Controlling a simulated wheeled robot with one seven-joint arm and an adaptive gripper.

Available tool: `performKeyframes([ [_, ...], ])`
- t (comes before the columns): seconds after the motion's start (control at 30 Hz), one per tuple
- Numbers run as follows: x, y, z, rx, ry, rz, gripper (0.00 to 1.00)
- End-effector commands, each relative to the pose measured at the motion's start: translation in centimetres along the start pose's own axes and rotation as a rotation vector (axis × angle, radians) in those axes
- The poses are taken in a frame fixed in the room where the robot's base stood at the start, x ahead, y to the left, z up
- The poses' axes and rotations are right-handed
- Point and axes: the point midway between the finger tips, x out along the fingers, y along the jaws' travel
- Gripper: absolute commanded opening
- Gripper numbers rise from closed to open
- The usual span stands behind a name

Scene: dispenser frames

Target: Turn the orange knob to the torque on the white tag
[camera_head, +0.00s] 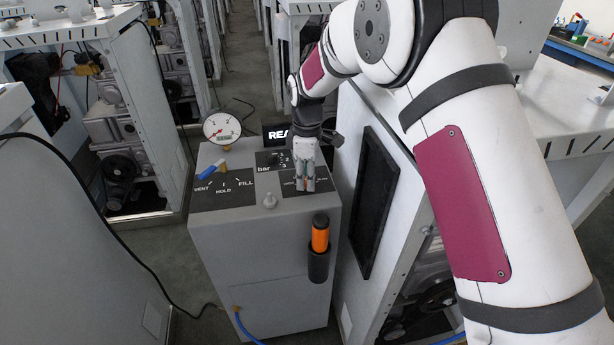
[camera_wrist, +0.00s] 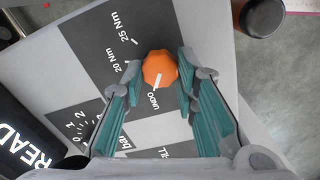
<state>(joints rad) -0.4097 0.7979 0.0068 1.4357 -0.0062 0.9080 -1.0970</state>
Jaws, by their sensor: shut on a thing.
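The orange knob (camera_wrist: 160,66) sits on a dark label panel (camera_wrist: 98,35) on top of a grey cabinet (camera_head: 262,255). Its white pointer mark lies on the side toward the word UNDO. The labels 20 Nm and 25 Nm stand along the left of the knob in the wrist view. My gripper (camera_wrist: 158,63) is shut on the knob, with one teal finger on each side. In the head view my gripper (camera_head: 306,188) points down at the cabinet's right panel and hides the knob. I cannot make out a white tag with a torque value in either view.
A round gauge (camera_head: 222,128) stands at the cabinet's back. An orange-topped tool (camera_head: 320,234) sits in a black holder on the front.

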Motion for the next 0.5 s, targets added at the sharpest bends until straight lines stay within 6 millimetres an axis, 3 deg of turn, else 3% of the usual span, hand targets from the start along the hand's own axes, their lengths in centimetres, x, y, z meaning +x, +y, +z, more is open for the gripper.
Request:
performKeyframes([
  [0.5,0.02,0.12,-0.04,0.433,0.0,0.001,0.0],
])
